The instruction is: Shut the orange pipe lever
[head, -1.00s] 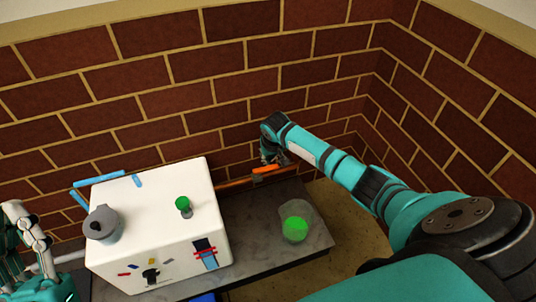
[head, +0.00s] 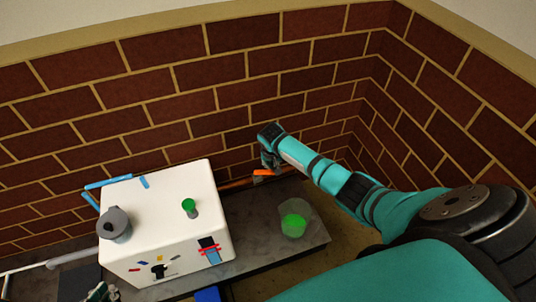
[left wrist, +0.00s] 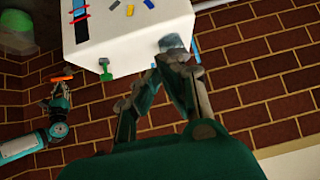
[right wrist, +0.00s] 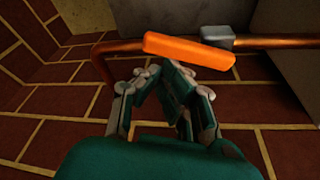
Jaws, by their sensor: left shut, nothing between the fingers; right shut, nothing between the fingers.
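The orange lever (head: 264,172) sits on a copper pipe along the brick wall, right of the white box. In the right wrist view the lever (right wrist: 188,50) slants slightly across the pipe (right wrist: 280,43), beside a grey fitting (right wrist: 219,39). My right gripper (head: 268,164) is at the lever in the head view. In its wrist view the shut fingertips (right wrist: 152,66) are just below the lever's left end; I cannot tell whether they touch it. My left gripper (head: 103,291) is at the bottom left of the head view, shut and empty, far from the lever.
A clear container with green contents (head: 294,225) stands on the bench at right. The brick wall closes off the back.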

